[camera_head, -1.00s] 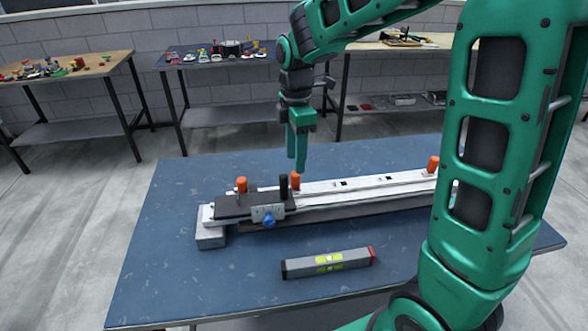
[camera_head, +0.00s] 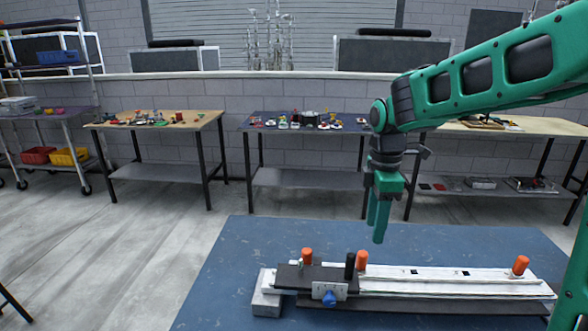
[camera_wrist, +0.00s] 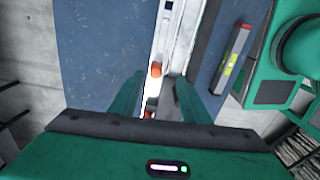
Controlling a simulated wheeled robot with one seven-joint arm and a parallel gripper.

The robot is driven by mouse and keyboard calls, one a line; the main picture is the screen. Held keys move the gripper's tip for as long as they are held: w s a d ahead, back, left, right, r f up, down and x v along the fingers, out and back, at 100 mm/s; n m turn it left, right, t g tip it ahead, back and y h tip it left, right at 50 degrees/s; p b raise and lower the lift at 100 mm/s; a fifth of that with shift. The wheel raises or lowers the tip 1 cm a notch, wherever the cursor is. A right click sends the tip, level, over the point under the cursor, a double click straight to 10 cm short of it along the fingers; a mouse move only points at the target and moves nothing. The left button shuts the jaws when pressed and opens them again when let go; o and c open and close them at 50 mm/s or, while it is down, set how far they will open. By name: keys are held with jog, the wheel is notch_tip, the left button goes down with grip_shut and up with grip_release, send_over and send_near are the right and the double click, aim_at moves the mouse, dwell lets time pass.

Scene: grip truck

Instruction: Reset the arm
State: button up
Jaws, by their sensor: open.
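My gripper (camera_head: 378,222) has green fingers and points down above the long white rail fixture (camera_head: 430,280) on the blue table. Its fingers are apart and empty; in the wrist view, my gripper (camera_wrist: 160,105) shows the fixture between and beyond the fingers. The fixture carries a dark block (camera_head: 295,276), a blue knob (camera_head: 329,299), a black peg (camera_head: 350,266) and orange knobs (camera_head: 361,260). The fingertips hang clear of the fixture in the head view.
A level (camera_wrist: 230,62) with a yellow-green vial lies beside the fixture in the wrist view. Behind stand a wooden-topped table (camera_head: 205,121), a dark-topped table (camera_head: 350,130) with small items, and a shelf cart (camera_head: 80,110) at left. Grey floor lies between the tables.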

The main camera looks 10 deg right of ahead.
jog(key=s+d+f+m, duration=0.1)
jog(key=s+d+m, duration=0.4)
jog(key=s+m, duration=0.2)
jog(key=s+d+f+m, duration=0.1)
jog(key=s+d+m, duration=0.4)
jog(key=s+m, duration=0.3)
jog(key=s+d+f+m, duration=0.1)
jog(key=s+d+m, duration=0.4)
jog(key=s, duration=0.7)
jog(key=m, duration=0.2)
jog(key=shift+s+d+f+m, duration=0.2)
jog(key=shift+d+f+m, duration=0.1)
jog(key=shift+m, duration=0.1)
